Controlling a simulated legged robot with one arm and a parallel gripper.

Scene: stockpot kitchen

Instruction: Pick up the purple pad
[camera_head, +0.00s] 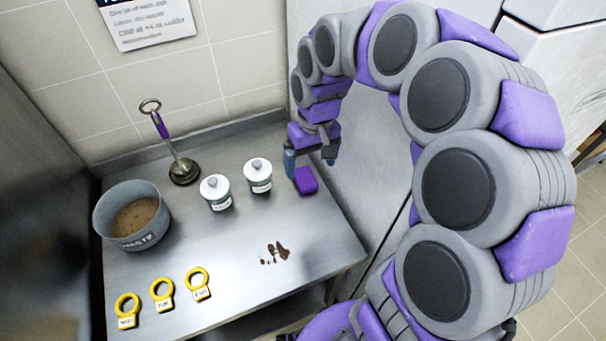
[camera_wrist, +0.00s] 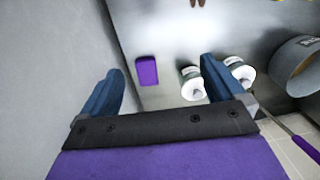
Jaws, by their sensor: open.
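The purple pad (camera_head: 305,180) lies flat on the steel counter (camera_head: 225,275), near its right edge, to the right of two white lidded jars. In the wrist view the purple pad (camera_wrist: 147,71) shows between and beyond my two blue fingers, closer to the left finger. My gripper (camera_head: 310,160) is open and empty. It hangs above the counter by the pad, pointing down, and appears apart from it. In the wrist view my gripper (camera_wrist: 160,88) has its fingers wide apart.
Two white jars (camera_head: 215,192) (camera_head: 258,175) stand left of the pad. A grey pot (camera_head: 133,215) marked WASTE and a purple-handled tool (camera_head: 184,170) are further left. Yellow ring tags (camera_head: 162,294) and brown spots (camera_head: 274,253) lie in front. A grey panel (camera_head: 370,150) rises close at right.

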